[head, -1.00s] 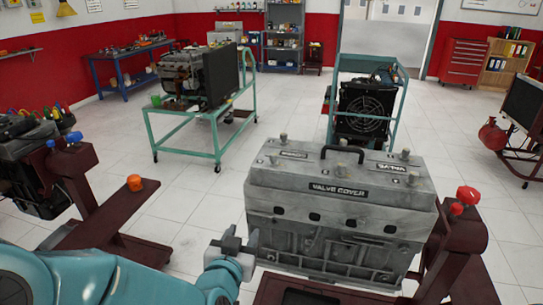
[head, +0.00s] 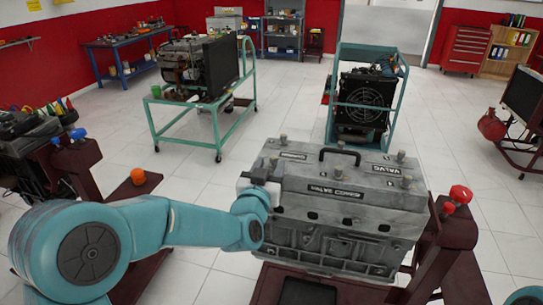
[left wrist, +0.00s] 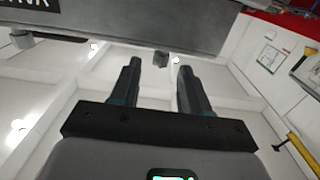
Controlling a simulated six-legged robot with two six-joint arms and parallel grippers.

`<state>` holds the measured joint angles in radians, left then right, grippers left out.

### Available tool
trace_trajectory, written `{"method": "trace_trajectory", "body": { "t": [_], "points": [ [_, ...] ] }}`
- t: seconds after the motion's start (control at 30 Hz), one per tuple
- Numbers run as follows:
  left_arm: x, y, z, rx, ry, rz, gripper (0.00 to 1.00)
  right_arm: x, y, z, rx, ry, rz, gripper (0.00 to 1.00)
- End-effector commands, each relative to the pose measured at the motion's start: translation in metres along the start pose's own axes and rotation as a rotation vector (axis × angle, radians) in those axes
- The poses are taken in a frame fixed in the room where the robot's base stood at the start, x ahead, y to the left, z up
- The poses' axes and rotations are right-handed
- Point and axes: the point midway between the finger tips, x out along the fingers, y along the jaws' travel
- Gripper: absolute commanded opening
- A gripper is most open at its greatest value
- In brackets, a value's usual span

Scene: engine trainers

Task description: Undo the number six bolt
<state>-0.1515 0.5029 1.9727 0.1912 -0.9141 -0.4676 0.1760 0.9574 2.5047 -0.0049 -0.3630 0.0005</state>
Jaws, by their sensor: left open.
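The grey valve cover (head: 350,190) sits on the engine block (head: 320,240), with several bolts standing on its top, among them a back-left bolt (head: 283,138), a front-left bolt (head: 273,161) and a front-right bolt (head: 407,182). I cannot read any bolt number. My left gripper (head: 262,178) is beside the cover's front-left corner, near the front-left bolt. In the left wrist view its two fingers (left wrist: 158,68) are apart and empty. A bolt head (left wrist: 161,59) shows between the fingertips, beyond them, at the cover's edge (left wrist: 150,25). My right gripper is out of view.
A black handle (head: 340,153) arches over the cover's top. Dark red stand posts with a red knob (head: 460,194) rise at right. An orange cap (head: 138,176) sits on another stand at left. Wheeled teal frames (head: 216,140) stand behind on open floor.

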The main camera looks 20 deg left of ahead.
Motion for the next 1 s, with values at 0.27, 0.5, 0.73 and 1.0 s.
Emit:
{"method": "trace_trajectory", "body": {
  "t": [0.27, 0.5, 0.73, 1.0],
  "points": [
    [0.021, 0.0, 0.0, -0.001, -0.001, 0.0, 0.46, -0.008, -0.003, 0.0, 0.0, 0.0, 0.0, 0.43],
    [0.021, 0.0, 0.001, 0.0, -0.001, 0.0, 0.39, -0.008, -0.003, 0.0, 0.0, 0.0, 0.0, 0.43],
    [0.021, 0.0, 0.0, 0.0, 0.0, 0.0, 0.0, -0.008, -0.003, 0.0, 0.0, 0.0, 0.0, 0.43],
    [0.021, 0.002, 0.001, 0.0, 0.001, -0.042, 0.0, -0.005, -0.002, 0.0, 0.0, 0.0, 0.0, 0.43]
  ]
}}
